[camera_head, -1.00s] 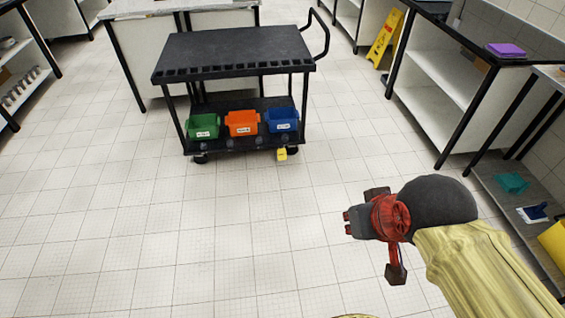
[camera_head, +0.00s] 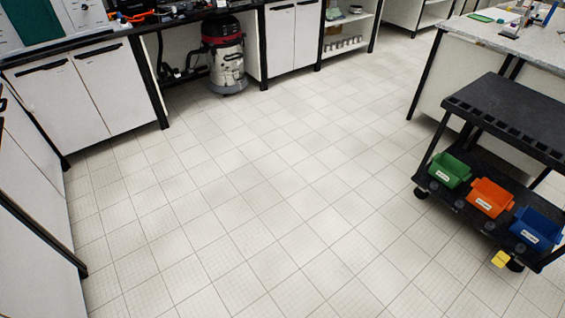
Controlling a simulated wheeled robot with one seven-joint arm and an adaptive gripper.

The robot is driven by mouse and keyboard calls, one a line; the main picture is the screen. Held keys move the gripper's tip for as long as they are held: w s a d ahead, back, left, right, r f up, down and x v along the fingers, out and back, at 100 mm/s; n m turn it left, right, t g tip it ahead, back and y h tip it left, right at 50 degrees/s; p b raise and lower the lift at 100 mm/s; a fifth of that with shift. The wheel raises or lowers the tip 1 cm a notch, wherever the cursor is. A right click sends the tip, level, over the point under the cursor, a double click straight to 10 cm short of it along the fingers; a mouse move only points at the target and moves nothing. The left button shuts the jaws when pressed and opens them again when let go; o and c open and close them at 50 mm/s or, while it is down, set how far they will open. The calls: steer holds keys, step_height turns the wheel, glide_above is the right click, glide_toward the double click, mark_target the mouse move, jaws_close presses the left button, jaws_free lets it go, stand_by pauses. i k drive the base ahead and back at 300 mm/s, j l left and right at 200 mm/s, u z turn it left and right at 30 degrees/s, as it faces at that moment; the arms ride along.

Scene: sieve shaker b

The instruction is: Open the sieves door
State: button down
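No sieve shaker or sieves door can be made out for certain in the head view. A pale machine with a dark green panel (camera_head: 80,14) stands on the bench at the top left, cut off by the picture edge; I cannot tell what it is. My gripper is not in view.
A black cart (camera_head: 512,112) with green (camera_head: 449,170), orange (camera_head: 490,198) and blue (camera_head: 536,228) bins stands at the right. A vacuum cleaner (camera_head: 226,62) stands under the back bench. White cabinets (camera_head: 70,100) line the left. The tiled floor (camera_head: 240,200) between is clear.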

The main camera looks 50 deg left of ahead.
mark_target(36, 281)
steer(key=u, duration=3.9)
steer(key=i+l, duration=0.2)
steer(key=i, duration=0.3)
steer(key=i+l+u, duration=0.15)
steer(key=i, duration=0.4)
steer(key=i+l, duration=0.25)
steer(key=i, duration=0.25)
steer(key=i+l+u, duration=0.15)
steer(key=i, duration=0.35)
steer(key=l, duration=0.1)
